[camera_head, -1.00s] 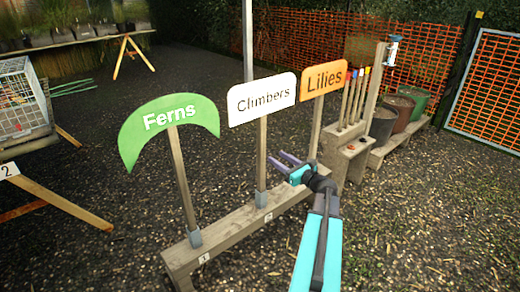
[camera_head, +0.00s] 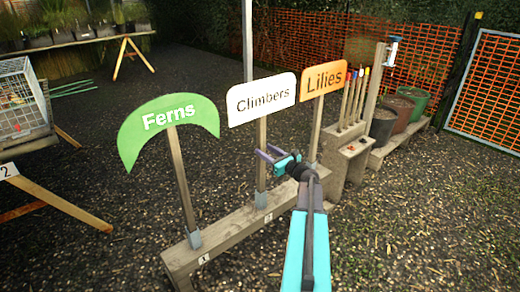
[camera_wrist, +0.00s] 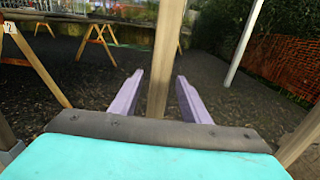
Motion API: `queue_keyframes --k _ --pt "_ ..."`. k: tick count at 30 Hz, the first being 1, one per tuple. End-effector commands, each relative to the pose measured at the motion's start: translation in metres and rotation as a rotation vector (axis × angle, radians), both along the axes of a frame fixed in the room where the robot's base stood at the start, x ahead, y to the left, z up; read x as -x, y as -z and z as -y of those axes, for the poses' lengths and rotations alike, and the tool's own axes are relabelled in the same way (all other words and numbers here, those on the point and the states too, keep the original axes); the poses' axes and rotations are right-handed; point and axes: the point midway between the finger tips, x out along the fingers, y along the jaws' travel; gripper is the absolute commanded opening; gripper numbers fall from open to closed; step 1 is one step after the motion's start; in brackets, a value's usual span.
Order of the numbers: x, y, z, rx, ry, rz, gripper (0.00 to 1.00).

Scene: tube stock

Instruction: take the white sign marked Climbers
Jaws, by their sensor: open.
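The white Climbers sign (camera_head: 262,99) stands upright on a wooden post, between the green Ferns sign (camera_head: 168,125) and the orange Lilies sign (camera_head: 323,80). All three posts stand in a long wooden beam (camera_head: 233,226). My gripper (camera_head: 268,154) is open at the Climbers post, below the sign board. In the wrist view the Climbers post (camera_wrist: 166,65) rises between the two purple fingers (camera_wrist: 158,98), with a gap on each side. The sign board is out of the wrist view.
The Lilies post (camera_head: 316,128) stands close to the right of my gripper. A concrete block holder (camera_head: 347,160) with coloured-tipped stakes and several pots (camera_head: 403,110) are behind it. A trestle with a wire crate (camera_head: 20,100) is at the left. Gravel in front is clear.

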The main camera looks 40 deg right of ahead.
Motion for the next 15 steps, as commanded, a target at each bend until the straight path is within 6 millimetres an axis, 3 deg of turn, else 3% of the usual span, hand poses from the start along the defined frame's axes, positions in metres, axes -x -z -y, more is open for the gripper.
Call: queue_keyframes --k 6,15 --pt "-0.013 0.0 0.001 0.0 0.001 0.0 0.42" --pt "-0.015 0.0 0.001 0.0 0.001 0.0 0.42"
